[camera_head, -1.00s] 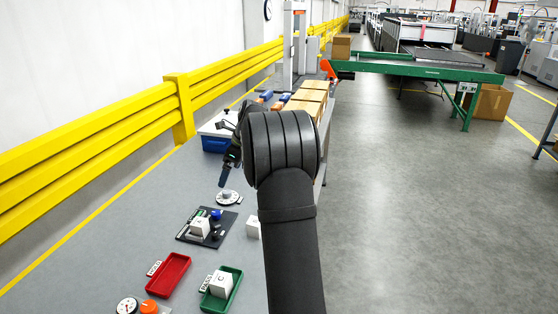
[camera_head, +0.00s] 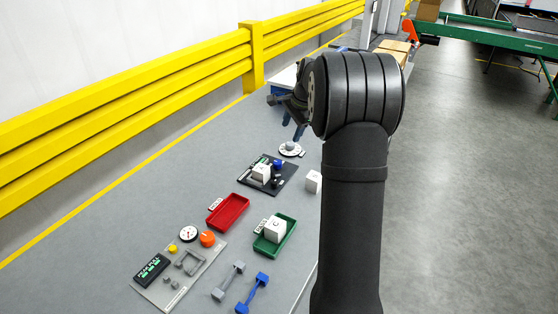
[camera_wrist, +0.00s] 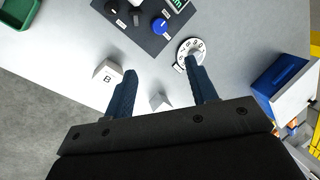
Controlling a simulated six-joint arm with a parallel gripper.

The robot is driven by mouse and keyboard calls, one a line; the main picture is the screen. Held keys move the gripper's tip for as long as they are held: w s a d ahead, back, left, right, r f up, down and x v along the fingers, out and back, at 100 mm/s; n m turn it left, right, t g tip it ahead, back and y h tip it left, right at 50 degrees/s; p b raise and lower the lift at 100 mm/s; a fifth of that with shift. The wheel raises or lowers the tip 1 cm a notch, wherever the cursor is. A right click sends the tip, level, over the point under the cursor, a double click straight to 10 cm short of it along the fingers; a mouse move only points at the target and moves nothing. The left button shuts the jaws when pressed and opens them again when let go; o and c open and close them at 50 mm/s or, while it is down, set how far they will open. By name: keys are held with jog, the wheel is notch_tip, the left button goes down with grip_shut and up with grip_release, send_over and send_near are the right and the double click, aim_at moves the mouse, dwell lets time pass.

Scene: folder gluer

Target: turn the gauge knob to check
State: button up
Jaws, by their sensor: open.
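A grey panel (camera_head: 160,292) at the front of the bench carries a small white gauge with a red needle (camera_head: 188,233) and an orange knob (camera_head: 207,239) beside it. A separate white lettered dial with a grey knob (camera_head: 290,149) sits farther back; it also shows in the wrist view (camera_wrist: 187,54). My gripper (camera_wrist: 160,68) is open, with nothing held between its dark blue fingers. In the wrist view its right fingertip overlaps the lettered dial; I cannot tell whether they touch. The gauge and orange knob are outside the wrist view.
A black board with a blue knob (camera_wrist: 160,26) lies near the lettered dial. A white cube marked B (camera_wrist: 107,72) stands close to the left finger. A red tray (camera_head: 228,212), a green tray with a cube (camera_head: 284,247) and two dumbbell-shaped parts (camera_head: 228,281) lie nearer the front.

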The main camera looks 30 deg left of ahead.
jog(key=s+n+t, duration=0.1)
jog(key=s+n, duration=0.1)
jog(key=n, duration=0.5)
jog(key=n+t, duration=0.1)
jog(key=n, duration=0.7)
send_near(278, 162)
jog(key=x, duration=0.8)
jog(key=shift+a+f, duration=0.2)
jog(key=shift+f, duration=0.15)
jog(key=c, duration=1)
